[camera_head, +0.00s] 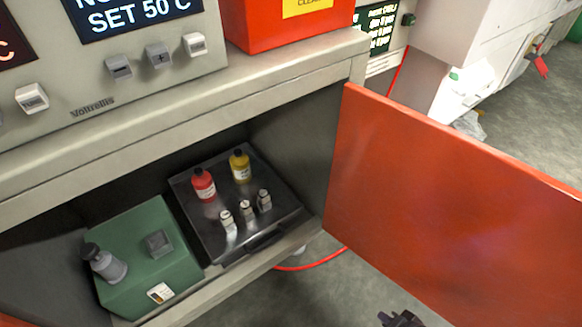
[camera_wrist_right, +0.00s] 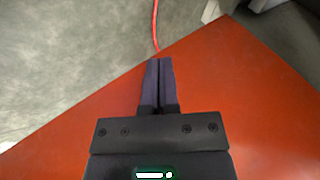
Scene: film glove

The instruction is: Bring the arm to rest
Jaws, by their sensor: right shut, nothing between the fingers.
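My right gripper (camera_head: 402,319) shows only as a dark tip at the bottom edge of the head view, in front of the open cabinet and left of the orange door's lower part. In the right wrist view its two fingers (camera_wrist_right: 158,68) are together with nothing between them. The orange door (camera_head: 450,200) stands open; it also fills much of the wrist view (camera_wrist_right: 240,80), behind the fingers. I cannot tell how close the fingers are to it. My left gripper is not in view.
Inside the cabinet, a dark tray (camera_head: 206,234) holds a red bottle (camera_head: 203,186), a yellow bottle (camera_head: 240,168) and several small vials. A green box (camera_head: 145,250) with a grey bottle (camera_head: 106,265) stands to its left. A red cable (camera_head: 312,265) lies on the floor.

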